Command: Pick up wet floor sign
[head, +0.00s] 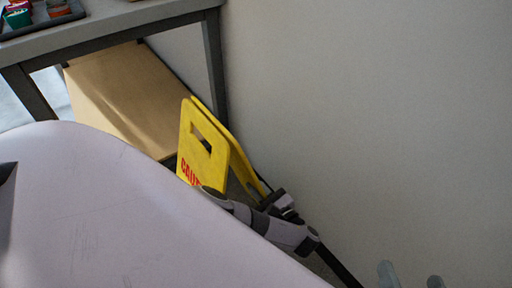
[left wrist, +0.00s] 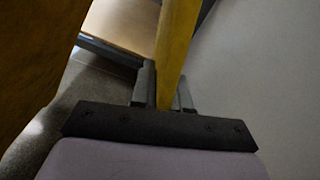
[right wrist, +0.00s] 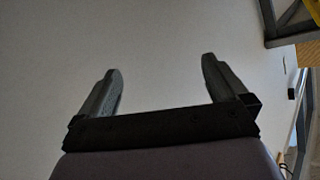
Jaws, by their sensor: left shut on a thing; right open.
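The yellow wet floor sign (head: 202,145) stands upright on the floor by the wall, its two panels spread apart, with a cut-out handle and red lettering partly hidden by my body. My left gripper (head: 272,196) is at the sign's right-hand panel. In the left wrist view, the gripper (left wrist: 164,88) is shut on the edge of one yellow panel (left wrist: 176,45), and the other panel (left wrist: 35,50) fills the left side, dark and close. My right gripper (right wrist: 160,68) is open and empty in front of the wall; its fingertips (head: 411,274) show at the bottom right of the head view.
A grey-framed table (head: 110,32) stands behind the sign, with a wooden lower board (head: 125,95) and a dark tray (head: 42,18) of small items on top. The plain wall (head: 380,120) is close on the right. Little floor shows around the sign.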

